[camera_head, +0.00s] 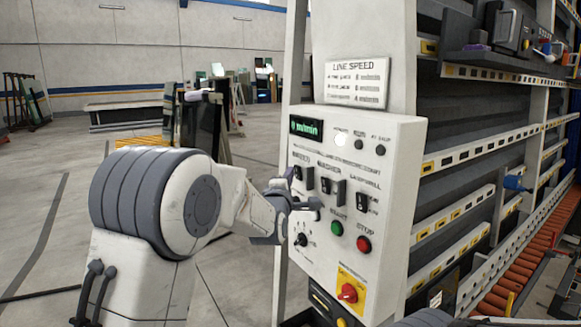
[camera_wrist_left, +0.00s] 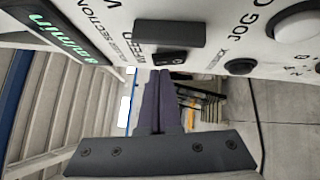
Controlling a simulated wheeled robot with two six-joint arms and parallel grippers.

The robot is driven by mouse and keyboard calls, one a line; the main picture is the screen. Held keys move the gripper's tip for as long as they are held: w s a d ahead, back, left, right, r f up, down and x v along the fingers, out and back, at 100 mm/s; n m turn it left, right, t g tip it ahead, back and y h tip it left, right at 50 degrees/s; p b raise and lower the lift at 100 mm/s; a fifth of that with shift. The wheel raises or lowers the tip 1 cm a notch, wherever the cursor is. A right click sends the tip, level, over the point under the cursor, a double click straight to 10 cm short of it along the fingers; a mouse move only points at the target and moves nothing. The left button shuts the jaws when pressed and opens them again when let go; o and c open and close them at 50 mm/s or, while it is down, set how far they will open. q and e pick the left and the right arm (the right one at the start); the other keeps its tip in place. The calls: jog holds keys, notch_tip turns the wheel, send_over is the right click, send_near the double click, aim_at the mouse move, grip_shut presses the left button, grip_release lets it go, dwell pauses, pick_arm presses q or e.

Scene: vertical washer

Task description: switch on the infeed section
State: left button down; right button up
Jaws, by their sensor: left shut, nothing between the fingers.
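The infeed switch (camera_head: 304,177) is the leftmost of three dark rocker switches on the white control panel (camera_head: 385,215). My right gripper is not in view.
A middle switch (camera_head: 332,190) and right switch (camera_head: 367,200) sit alongside. Below are a black selector knob (camera_head: 301,239), green start button (camera_head: 336,228), red stop button (camera_head: 363,244) and red emergency knob (camera_head: 348,292). A green display (camera_head: 306,127) is lit above. The washer (camera_head: 480,120) stands to the right.

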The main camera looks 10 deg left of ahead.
pick_arm(q)
jog(key=shift+w+d, duration=0.15)
jog(key=shift+d, duration=0.05)
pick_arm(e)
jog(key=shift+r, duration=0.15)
pick_arm(q)
jog(key=shift+w+d+r+m+g+p, duration=0.2)
jog(key=shift+w+r+m+g+p, duration=0.1)
jog(key=shift+r+m+p, duration=0.2)
jog(key=shift+s+f, duration=0.1)
jog(key=shift+f, duration=0.2)
jog(key=s+a+r+b, duration=0.2)
jog(key=s+b, duration=0.4)
jog(key=s, duration=0.6)
jog(key=shift+s+a+b, duration=0.4)
jog(key=shift+a, duration=0.1)
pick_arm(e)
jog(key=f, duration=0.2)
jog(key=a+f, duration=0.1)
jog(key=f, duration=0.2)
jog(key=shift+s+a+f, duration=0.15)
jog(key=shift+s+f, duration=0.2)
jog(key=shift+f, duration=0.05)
